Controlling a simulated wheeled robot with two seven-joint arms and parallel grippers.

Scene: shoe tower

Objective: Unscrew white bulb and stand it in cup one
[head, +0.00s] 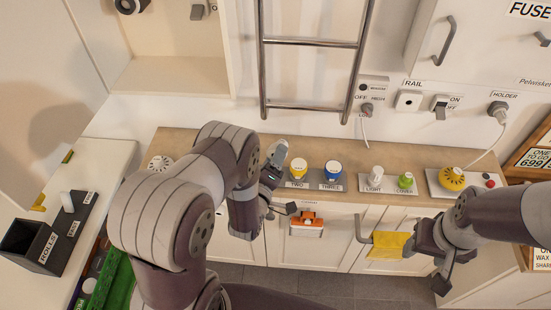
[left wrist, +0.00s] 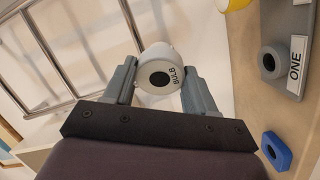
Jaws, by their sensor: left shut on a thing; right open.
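In the left wrist view, a white round piece (left wrist: 162,66) marked BULB, with a dark centre, sits between the fingers of my left gripper (left wrist: 160,88). The gripper is shut on it and holds it off the counter. In the head view my left gripper (head: 272,176) is over the counter's front, left of the cup marked TWO; the bulb is hard to make out there. Cup one, a grey ring (left wrist: 268,60) beside the ONE label, is to the right in the left wrist view. My left arm hides it in the head view. My right gripper (head: 441,268) is open and empty at the lower right.
A yellow cloth (head: 389,243) hangs on a front bar.

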